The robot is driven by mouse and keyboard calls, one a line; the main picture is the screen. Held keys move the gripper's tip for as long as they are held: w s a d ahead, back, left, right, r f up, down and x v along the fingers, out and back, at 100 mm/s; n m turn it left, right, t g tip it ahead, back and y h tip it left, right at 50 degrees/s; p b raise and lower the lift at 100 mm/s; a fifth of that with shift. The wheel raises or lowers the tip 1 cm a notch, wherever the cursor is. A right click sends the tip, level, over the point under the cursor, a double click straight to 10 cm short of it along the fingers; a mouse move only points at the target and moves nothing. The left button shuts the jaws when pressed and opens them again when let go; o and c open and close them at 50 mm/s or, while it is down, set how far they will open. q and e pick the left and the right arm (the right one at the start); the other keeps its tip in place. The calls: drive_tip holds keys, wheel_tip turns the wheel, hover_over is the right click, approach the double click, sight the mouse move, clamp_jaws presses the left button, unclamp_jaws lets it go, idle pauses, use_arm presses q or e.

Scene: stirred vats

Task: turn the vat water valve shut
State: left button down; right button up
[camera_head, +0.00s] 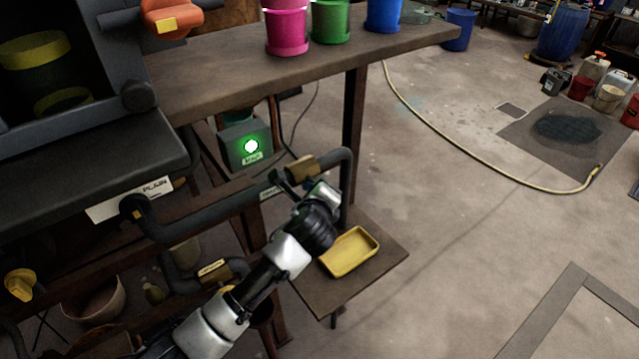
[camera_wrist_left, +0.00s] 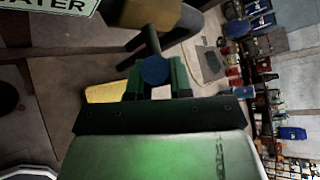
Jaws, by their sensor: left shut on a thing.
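The water valve has a brass-coloured body (camera_head: 302,168) on a dark pipe, and it also shows at the top of the left wrist view (camera_wrist_left: 150,14). A dark stem runs from the body to a round blue handle end (camera_wrist_left: 154,70). My left gripper (camera_head: 292,192) is at the valve in the head view, its arm coming up from below. In the left wrist view its green fingers (camera_wrist_left: 157,78) are on both sides of the blue end, shut on the handle. The fingers partly hide the handle. A sign ending in "ATER" (camera_wrist_left: 52,4) is beside the valve.
A yellow tray (camera_head: 349,251) sits on a low shelf (camera_head: 384,267) right of my arm. A green-lit box (camera_head: 246,144) is behind the pipe. A bench (camera_head: 200,86) with coloured buckets stands above. A hose (camera_head: 455,145) lies on open floor at right.

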use_arm(q)
drive_tip(key=m+g+y, duration=0.1)
drive_tip(key=g, duration=0.1)
drive_tip(key=m+g+y, duration=0.1)
drive_tip(key=shift+w+d+r+m+y, duration=0.15)
drive_tip(key=shift+d+r+m+y, duration=0.05)
drive_tip(key=shift+r+m+y, duration=0.1)
drive_tip(key=shift+d+m+g+y, duration=0.1)
drive_tip(key=shift+m+g+y, duration=0.8)
drive_tip(key=shift+g+y, duration=0.35)
drive_tip(key=c, duration=1)
unclamp_jaws()
drive_tip(key=shift+w+f, duration=0.1)
drive_tip(key=shift+c, duration=0.2)
drive_tip(key=b+v, duration=0.3)
drive_tip(key=v, duration=0.8)
